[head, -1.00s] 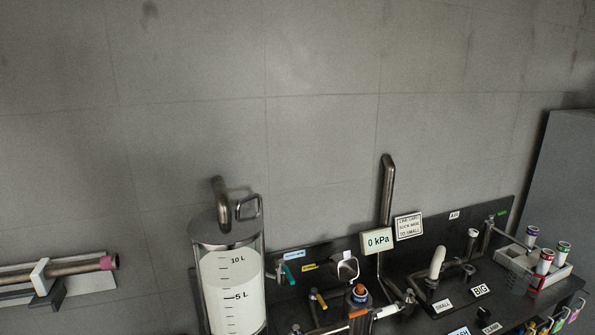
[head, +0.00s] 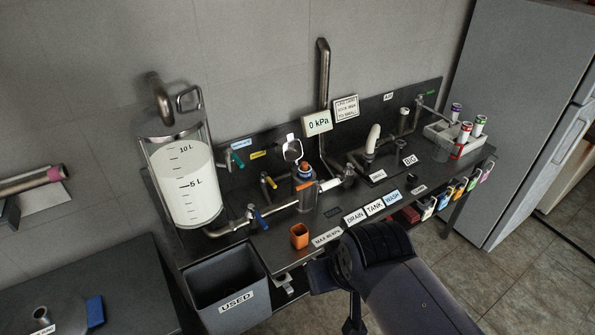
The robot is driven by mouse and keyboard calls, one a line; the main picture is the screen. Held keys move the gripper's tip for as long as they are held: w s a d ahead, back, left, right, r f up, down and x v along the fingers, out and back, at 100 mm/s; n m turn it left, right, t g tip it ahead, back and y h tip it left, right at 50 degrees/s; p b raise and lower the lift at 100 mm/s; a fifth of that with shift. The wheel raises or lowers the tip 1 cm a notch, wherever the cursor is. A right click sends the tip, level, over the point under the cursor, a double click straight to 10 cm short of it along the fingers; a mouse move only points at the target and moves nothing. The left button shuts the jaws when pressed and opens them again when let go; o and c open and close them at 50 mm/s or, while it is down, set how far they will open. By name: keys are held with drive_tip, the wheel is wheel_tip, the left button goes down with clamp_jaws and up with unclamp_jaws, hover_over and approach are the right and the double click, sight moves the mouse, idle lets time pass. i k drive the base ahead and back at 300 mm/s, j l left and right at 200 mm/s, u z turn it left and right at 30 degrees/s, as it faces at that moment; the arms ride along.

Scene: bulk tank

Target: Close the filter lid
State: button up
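The filter stands mid-bench, a clear upright housing (head: 306,197) with a blue and orange part (head: 305,171) at its top. A round metallic lid (head: 293,150) with a white tab stands tilted up behind and left of that top, apart from it, so the filter looks open. My arm (head: 410,295) reaches in from the bottom right. Its dark end, with my gripper (head: 335,285), is low in front of the bench's front edge, well away from the lid. The fingers are too dark to make out, and I see nothing held there.
A clear tank (head: 186,190) of white liquid stands left, with a blue-handled valve (head: 259,218) near its base. Pipes and a tube rack (head: 447,135) are right, near a grey cabinet (head: 525,110).

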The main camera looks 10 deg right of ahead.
sight(289, 149)
drive_tip(key=i+l, duration=0.15)
drive_tip(key=i, duration=0.3)
drive_tip(key=i+l, duration=0.1)
drive_tip(key=i, duration=0.4)
